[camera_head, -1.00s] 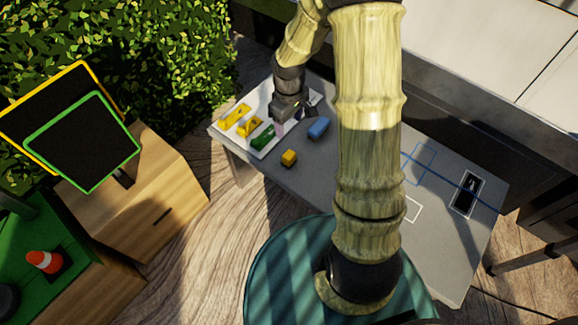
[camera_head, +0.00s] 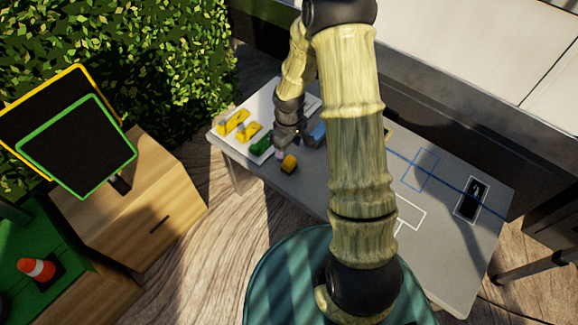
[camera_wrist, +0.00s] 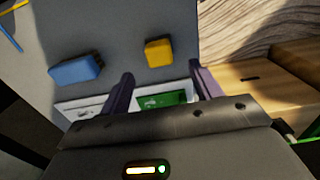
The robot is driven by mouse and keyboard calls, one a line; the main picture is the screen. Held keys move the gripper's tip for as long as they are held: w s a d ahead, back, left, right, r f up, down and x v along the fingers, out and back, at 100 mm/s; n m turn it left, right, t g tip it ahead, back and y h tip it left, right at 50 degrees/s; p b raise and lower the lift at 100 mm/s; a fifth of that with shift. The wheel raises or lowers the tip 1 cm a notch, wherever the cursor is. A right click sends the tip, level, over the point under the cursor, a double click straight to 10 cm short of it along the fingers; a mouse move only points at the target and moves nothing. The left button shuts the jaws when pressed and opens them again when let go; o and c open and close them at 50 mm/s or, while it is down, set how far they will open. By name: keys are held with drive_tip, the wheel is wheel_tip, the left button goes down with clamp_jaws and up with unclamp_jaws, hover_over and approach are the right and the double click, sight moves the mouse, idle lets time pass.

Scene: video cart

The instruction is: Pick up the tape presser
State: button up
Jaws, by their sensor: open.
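I cannot tell for sure which piece is the tape presser. A green piece (camera_head: 261,144) lies on a white board (camera_head: 259,103) with two yellow pieces (camera_head: 233,122) at the table's far left end. A small yellow block (camera_head: 289,163) and a blue block (camera_head: 317,134) stand on the bare grey table beside the board. My gripper (camera_head: 286,148) is over the board's edge, close to the green piece and yellow block. In the wrist view its open fingers (camera_wrist: 163,84) frame the green piece (camera_wrist: 160,100), with nothing held. The yellow block (camera_wrist: 158,53) and blue block (camera_wrist: 75,70) are beyond the fingertips.
The grey table (camera_head: 340,192) has taped outlines and a black item in a white frame (camera_head: 470,199) at its right. My arm hides part of the table's middle. Wooden cabinets (camera_head: 150,195) with dark screens (camera_head: 75,147) and a hedge stand to the left.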

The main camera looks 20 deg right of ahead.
sight(289, 160)
drive_tip(key=shift+f, duration=1.3)
wheel_tip(289, 160, down, 5)
drive_tip(key=shift+f+b, duration=0.15)
drive_tip(key=shift+b, duration=0.95)
drive_tip(key=c, duration=1.1)
wheel_tip(289, 160, up, 10)
drive_tip(key=p, duration=0.3)
